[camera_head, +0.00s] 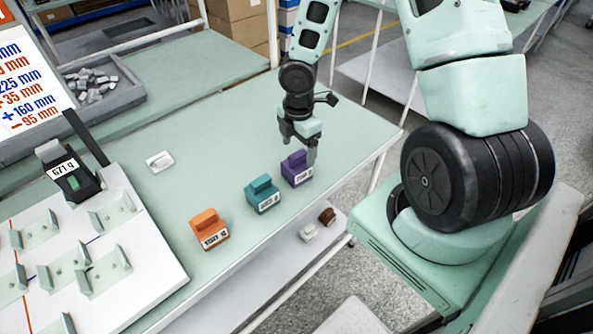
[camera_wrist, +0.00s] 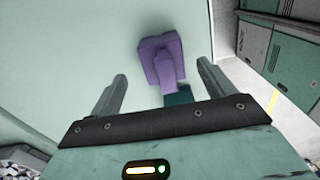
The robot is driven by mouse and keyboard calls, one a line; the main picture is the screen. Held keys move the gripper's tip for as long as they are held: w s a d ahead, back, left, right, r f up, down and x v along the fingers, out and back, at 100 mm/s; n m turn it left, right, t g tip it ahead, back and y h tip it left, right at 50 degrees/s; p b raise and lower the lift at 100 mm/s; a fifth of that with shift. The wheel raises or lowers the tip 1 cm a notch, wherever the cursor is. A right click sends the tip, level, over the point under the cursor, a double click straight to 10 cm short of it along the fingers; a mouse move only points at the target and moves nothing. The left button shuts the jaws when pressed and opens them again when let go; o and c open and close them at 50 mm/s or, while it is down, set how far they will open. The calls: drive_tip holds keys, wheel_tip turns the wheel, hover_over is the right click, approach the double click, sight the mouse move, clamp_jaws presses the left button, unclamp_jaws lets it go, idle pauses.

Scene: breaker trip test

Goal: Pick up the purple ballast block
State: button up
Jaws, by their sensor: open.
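The purple ballast block (camera_head: 296,170) stands on the green table near its right front edge, with a raised grip on top and a white label on its front. In the wrist view the purple block (camera_wrist: 160,54) lies ahead of and between the two fingers. I cannot tell whether a finger touches the block.
A teal block (camera_head: 262,196) and an orange block (camera_head: 209,231) stand in a row left of the purple one. A white block (camera_head: 160,161) lies farther back. A scale (camera_head: 72,180) and a white board with brackets (camera_head: 150,262) are at left. The table's middle is clear.

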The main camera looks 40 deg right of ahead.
sight(297, 165)
drive_tip(key=f, duration=0.1)
drive_tip(key=f+b, duration=0.1)
drive_tip(key=f, duration=0.3)
drive_tip(key=shift+s+a+f, duration=0.15)
drive_tip(key=shift+a+f, duration=0.05)
drive_tip(key=shift+a, duration=0.2)
drive_tip(key=shift+f+b, duration=0.35)
drive_tip(key=shift+f, duration=0.1)
drive_tip(key=c, duration=1.2)
